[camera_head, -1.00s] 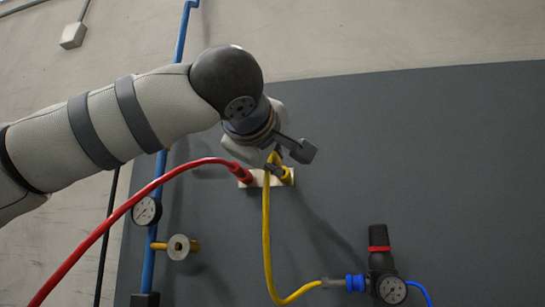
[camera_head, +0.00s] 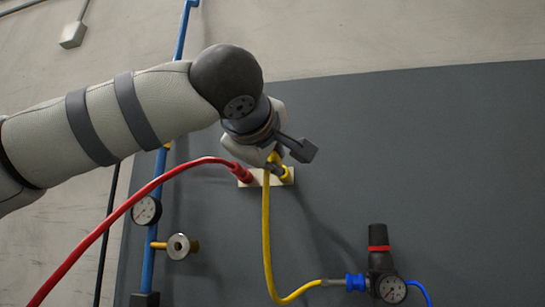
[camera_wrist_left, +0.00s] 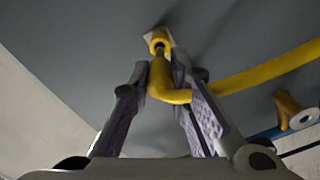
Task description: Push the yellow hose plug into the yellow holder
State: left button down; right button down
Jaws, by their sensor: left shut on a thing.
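The yellow hose plug (camera_wrist_left: 160,76) is held between the two fingers of my left gripper (camera_wrist_left: 161,72), which is shut on it. In the head view my left gripper (camera_head: 276,163) is at the board, partly hidden by my own wrist. The yellow holder (camera_wrist_left: 157,39) is a short yellow ring just beyond the plug; it also shows in the head view (camera_head: 287,175). The plug's tip points at the holder's opening and is at or very close to it. I cannot tell whether it has entered. My right gripper is not in view.
A red hose (camera_head: 135,197) ends in a red fitting left of the yellow holder, on the same pale plate (camera_head: 262,181). The yellow hose (camera_head: 266,240) hangs down to a blue fitting by a regulator with a gauge (camera_head: 391,289). A blue pipe with a gauge (camera_head: 146,211) stands left.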

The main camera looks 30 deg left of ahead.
pick_arm(q)
jog(key=shift+x, duration=2.35)
dwell(1.3)
jog(key=c, duration=1.8)
grip_release()
jog(key=o, duration=0.6)
jog(key=shift+c, duration=0.2)
jog(key=shift+s, duration=0.15)
